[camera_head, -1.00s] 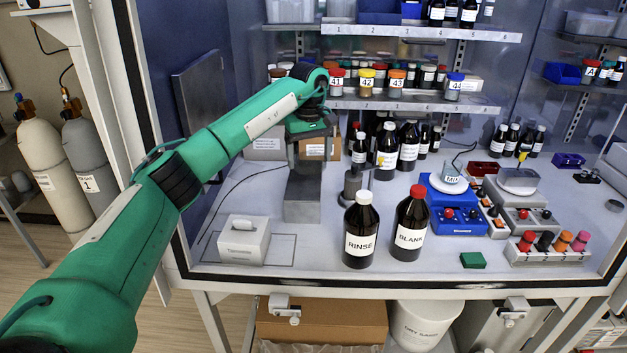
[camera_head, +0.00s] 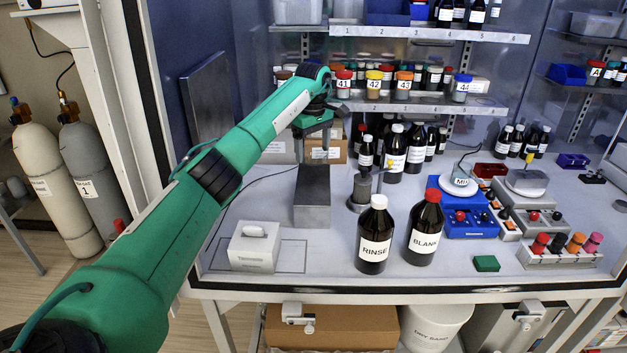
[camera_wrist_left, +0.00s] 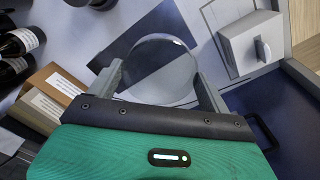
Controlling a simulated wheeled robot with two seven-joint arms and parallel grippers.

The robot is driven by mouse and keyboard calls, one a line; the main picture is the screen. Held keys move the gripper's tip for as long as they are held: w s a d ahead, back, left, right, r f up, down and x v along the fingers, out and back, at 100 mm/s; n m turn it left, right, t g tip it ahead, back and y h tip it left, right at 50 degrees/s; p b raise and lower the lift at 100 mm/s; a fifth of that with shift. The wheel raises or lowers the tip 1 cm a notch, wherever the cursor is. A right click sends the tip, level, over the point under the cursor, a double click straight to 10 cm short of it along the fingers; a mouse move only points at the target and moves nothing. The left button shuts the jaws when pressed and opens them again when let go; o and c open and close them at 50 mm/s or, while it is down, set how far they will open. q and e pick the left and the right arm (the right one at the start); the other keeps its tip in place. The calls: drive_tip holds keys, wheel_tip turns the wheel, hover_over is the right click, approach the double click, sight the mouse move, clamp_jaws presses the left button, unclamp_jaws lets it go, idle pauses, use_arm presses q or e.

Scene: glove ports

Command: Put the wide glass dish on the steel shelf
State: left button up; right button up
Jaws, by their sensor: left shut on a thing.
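My left gripper (camera_head: 313,150) is at the back left of the bench, above and behind a grey block, with its arm coming in from the left. In the left wrist view the wide glass dish (camera_wrist_left: 160,66), round and clear, sits between the two fingers of the left gripper (camera_wrist_left: 165,75), which is shut on it. In the head view I cannot make out the dish. A lower steel shelf (camera_head: 420,103) with numbered labels runs along the back wall; an upper one (camera_head: 430,34) is above it. My right gripper is not in view.
Jars 41 (camera_head: 343,80), 42 (camera_head: 374,81) and 43 (camera_head: 404,82) stand on the lower shelf. Brown bottles crowd below it. The grey block (camera_head: 312,196), RINSE bottle (camera_head: 373,240) and BLANK bottle (camera_head: 425,230) stand on the bench. A white handled block (camera_head: 255,246) is front left.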

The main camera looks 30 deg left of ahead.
sight(313, 193)
use_arm(q)
wheel_tip(313, 193, down, 12)
drive_tip(key=p, duration=0.3)
drive_tip(key=shift+s+f, duration=0.1)
drive_tip(key=shift+f, duration=0.05)
drive_tip(key=o, duration=0.9)
drive_tip(key=shift+o, duration=0.2)
